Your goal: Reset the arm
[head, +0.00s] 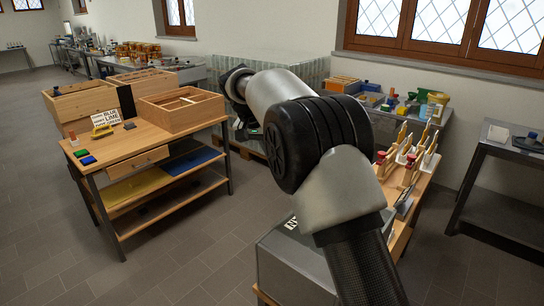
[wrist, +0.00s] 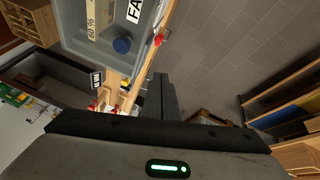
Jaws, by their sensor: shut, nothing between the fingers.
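My arm (head: 350,200) fills the middle of the head view. It rises from the bottom right, bends at a thick black joint and reaches away to the upper left. My gripper is not clearly visible in the head view. In the wrist view my gripper (wrist: 162,82) shows as dark fingers lying together, shut and empty, above the grey housing with a green light. The fingers point over the tiled floor, beside the edge of a wooden bench, and appear to touch nothing.
A wooden workbench (head: 130,145) with open boxes, a sign and coloured blocks stands at left. A grey box (head: 300,262) and a bench with a rack of tools (head: 408,160) are close by at right. A dark metal table (head: 497,150) stands far right. Tiled floor (head: 190,250) is clear in front.

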